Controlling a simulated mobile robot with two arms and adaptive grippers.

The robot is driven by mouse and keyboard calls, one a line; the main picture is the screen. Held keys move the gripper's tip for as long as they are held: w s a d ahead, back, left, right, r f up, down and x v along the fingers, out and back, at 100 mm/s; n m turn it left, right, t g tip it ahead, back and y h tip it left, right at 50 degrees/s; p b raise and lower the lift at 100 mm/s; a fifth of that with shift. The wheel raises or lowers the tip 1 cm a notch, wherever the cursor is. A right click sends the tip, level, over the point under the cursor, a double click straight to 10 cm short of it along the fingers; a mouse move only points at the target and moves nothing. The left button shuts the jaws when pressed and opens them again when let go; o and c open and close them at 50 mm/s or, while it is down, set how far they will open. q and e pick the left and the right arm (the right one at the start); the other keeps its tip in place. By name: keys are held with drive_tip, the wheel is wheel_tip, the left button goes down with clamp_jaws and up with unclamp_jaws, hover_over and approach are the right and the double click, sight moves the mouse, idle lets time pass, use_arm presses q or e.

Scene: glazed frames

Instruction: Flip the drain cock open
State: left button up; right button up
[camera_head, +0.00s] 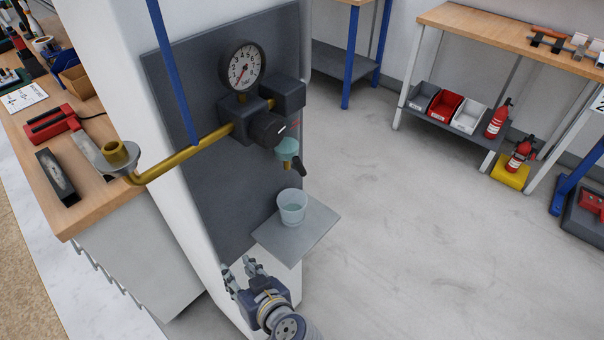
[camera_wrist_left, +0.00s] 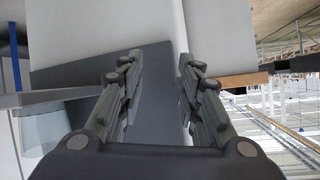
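The drain cock (camera_head: 299,166) is a small black lever on a brass outlet under the pale green filter bowl (camera_head: 287,148). The lever hangs down, tilted to the right. A clear cup (camera_head: 292,207) stands on a grey shelf (camera_head: 276,244) below it. My left gripper (camera_head: 239,268) is low, below and left of the shelf, away from the cock. In the left wrist view the left gripper (camera_wrist_left: 160,68) is open, its fingers apart with nothing between them. The cock cannot be made out there. My right gripper is not in view.
The pressure gauge (camera_head: 242,66) and black regulator (camera_head: 265,125) sit above the bowl on a grey panel (camera_head: 203,190). A brass pipe (camera_head: 180,156) runs left. A wooden workbench (camera_head: 95,195) stands at the left. Open floor (camera_head: 400,220) lies to the right.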

sight(300, 167)
use_arm(q)
drive_tip(key=w+d+r+t, duration=0.1)
drive_tip(key=d+r+t, duration=0.1)
drive_tip(key=d+r, duration=0.1)
drive_tip(key=w+d+r+n+t+y, duration=0.1)
drive_tip(key=d+r+t, duration=0.1)
drive_tip(key=d+r, duration=0.1)
drive_tip(key=w+d+r+n+t, duration=0.1)
drive_tip(key=d+r+t, duration=0.1)
drive_tip(key=d+r, duration=0.1)
drive_tip(key=shift+w+d+r+y, duration=0.25)
drive_tip(key=shift+r+y, duration=0.05)
drive_tip(key=shift+r, duration=0.35)
drive_tip(key=s+d+r+t, duration=0.1)
drive_tip(key=d+r+t, duration=0.4)
drive_tip(key=d+r, duration=0.2)
drive_tip(key=shift+n+h, duration=0.3)
drive_tip(key=shift+h, duration=0.1)
drive_tip(key=p+x, duration=0.5)
drive_tip(key=x, duration=0.4)
drive_tip(key=shift+w+a+r+p, duration=0.1)
drive_tip(key=shift+w+p, duration=0.25)
drive_tip(key=shift+p, duration=0.05)
drive_tip(key=shift+w+a, duration=0.15)
drive_tip(key=shift+w, duration=0.15)
drive_tip(key=shift+c, duration=0.4)
clamp_jaws()
